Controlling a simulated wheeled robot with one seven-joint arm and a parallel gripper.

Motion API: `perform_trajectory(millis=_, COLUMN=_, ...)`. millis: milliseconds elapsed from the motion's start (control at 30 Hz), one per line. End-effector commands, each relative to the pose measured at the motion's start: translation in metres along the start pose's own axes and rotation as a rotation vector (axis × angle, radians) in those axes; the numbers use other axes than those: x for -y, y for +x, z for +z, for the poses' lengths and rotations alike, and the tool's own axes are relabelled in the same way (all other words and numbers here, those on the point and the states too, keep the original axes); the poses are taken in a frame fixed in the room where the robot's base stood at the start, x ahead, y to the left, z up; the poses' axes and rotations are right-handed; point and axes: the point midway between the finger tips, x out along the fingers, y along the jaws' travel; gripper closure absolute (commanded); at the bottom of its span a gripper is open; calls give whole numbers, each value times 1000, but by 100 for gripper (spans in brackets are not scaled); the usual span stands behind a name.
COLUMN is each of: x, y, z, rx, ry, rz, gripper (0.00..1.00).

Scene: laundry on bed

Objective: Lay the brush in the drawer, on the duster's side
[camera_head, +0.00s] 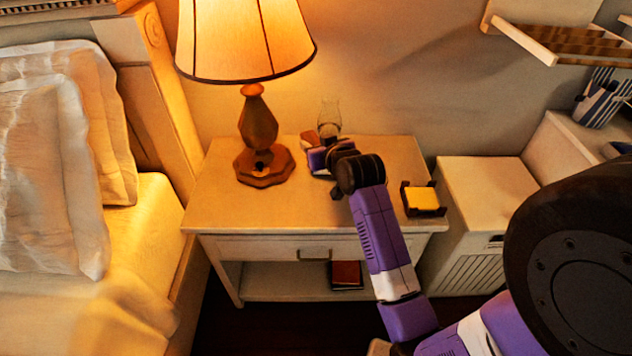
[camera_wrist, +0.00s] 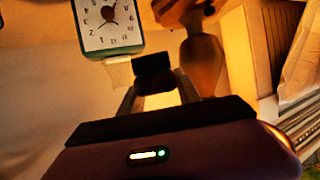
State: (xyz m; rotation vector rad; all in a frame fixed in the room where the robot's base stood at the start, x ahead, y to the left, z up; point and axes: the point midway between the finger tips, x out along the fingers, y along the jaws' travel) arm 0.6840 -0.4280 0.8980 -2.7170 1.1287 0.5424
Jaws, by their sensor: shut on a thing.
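My gripper (camera_wrist: 156,92) is shut on a dark, blocky thing in the wrist view, which I take to be the brush (camera_wrist: 152,68). In the head view my wrist hides most of the grip, above the back of the nightstand (camera_head: 230,205). A small brown piece shows just beyond the wrist; I cannot tell whether it is part of the brush. The nightstand's drawer (camera_head: 270,249) is shut, with a dark handle on its front. I see no duster, and the inside of the drawer is hidden.
A lit lamp (camera_head: 259,130) stands at the back left of the nightstand; a glass (camera_head: 329,120) is at the back. A tray of yellow notes (camera_head: 423,198) sits at the right edge. The wrist view shows a green-framed clock (camera_wrist: 108,25). A bed is left, a white cabinet right.

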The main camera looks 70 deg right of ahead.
Motion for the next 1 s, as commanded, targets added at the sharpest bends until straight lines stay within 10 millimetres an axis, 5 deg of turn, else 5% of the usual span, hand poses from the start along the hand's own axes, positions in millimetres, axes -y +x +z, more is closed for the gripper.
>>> perform_trajectory(millis=400, x=0, y=38, z=92, rx=1, ry=1, rz=-1, gripper=100)
perform_trajectory(millis=1000, x=1, y=62, z=148, rx=-2, ry=0, rz=-1, gripper=100)
